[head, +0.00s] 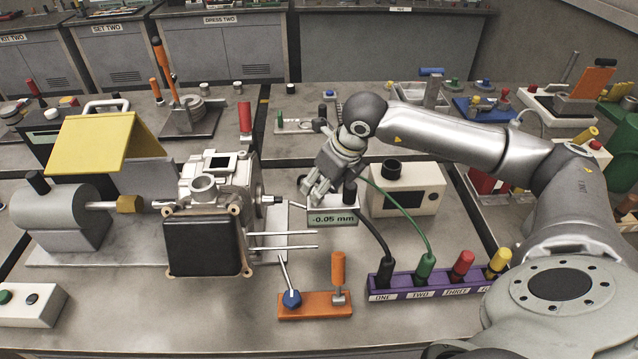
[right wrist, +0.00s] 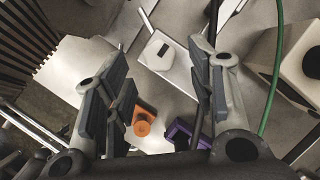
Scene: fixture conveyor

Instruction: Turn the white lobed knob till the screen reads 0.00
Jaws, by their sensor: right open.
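The screen (head: 333,219) on the small box in the head view reads -0.05 mm. My right gripper (head: 312,194) is open just above the screen box, pointing down. In the right wrist view its two fingers (right wrist: 158,75) stand either side of the knob in the picture, with no contact visible. The remaining height above the knob is hard to tell. My left gripper is not in view.
A metal housing (head: 205,245) with protruding rods stands left of the screen box. A black cable (head: 375,232) and a green cable (head: 405,215) run close on the right to a purple block (head: 425,281). An orange block (head: 318,304) stands in front; a pale box (head: 405,203) stands behind right.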

